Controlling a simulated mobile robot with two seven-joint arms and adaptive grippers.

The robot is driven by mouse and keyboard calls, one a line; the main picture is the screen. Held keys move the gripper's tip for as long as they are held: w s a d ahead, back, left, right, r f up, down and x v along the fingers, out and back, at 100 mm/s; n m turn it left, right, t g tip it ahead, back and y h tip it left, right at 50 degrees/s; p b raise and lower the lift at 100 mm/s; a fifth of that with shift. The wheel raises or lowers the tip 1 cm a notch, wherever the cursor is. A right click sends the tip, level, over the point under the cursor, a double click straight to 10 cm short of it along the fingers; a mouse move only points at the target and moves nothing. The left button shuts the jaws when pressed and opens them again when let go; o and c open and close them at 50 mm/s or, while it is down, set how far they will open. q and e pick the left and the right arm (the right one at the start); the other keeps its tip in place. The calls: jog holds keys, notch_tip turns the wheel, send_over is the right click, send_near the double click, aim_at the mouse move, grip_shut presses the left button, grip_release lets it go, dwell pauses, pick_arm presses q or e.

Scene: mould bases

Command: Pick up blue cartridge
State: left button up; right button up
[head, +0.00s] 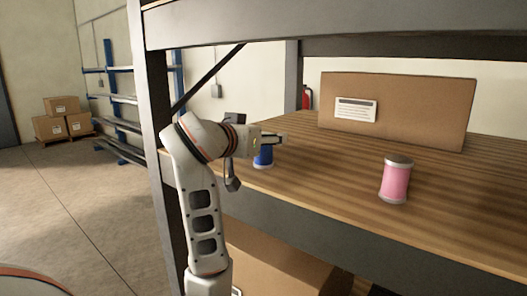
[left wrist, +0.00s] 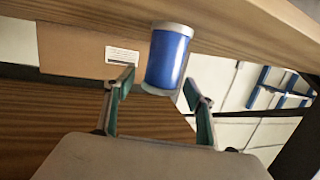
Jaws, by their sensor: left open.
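The blue cartridge (head: 263,159) stands on the wooden shelf near its left end in the head view, its upper part hidden by my left gripper (head: 280,139). In the left wrist view the blue cartridge (left wrist: 167,60), with pale end caps, stands just ahead, around the fingertips of my left gripper (left wrist: 159,77). The two fingers are spread apart, one on each side of it in the picture. No clear contact shows, and I cannot tell how deep it is between them. My right gripper is not in view.
A pink cartridge (head: 396,180) stands upright to the right on the shelf (head: 330,180). A large labelled cardboard box (head: 430,112) stands behind. A grey upright post (head: 158,110) and the upper shelf (head: 330,22) bound the space. Bare shelf lies between the cartridges.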

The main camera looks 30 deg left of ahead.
pick_arm(q)
jog(key=c, duration=1.3)
